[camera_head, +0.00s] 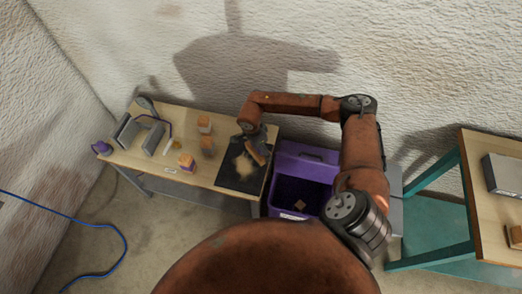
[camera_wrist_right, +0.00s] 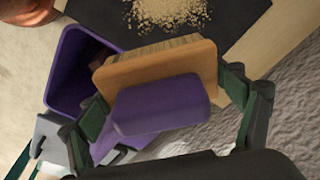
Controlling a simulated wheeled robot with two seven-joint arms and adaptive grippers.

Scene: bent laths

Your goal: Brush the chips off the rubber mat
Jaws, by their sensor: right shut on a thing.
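The black rubber mat (camera_head: 228,183) lies at the right end of the wooden bench. A pile of pale chips (camera_head: 243,167) lies on it, also seen in the right wrist view (camera_wrist_right: 165,12). My right gripper (camera_head: 252,141) is over the mat's far part, shut on the purple handle of a brush (camera_head: 257,154). In the right wrist view, the brush (camera_wrist_right: 155,68) has a wooden back and tan bristles facing the chips, with a small gap in the picture; whether the bristles touch the mat is unclear. My left gripper is not in view.
A purple bin (camera_head: 316,160) stands just right of the bench with a small tan piece inside. Orange-topped blocks (camera_head: 186,161) and grey clamp-like parts (camera_head: 153,140) occupy the bench's left and middle. A teal-legged table (camera_head: 466,242) is at right; a blue cable (camera_head: 75,220) crosses the floor.

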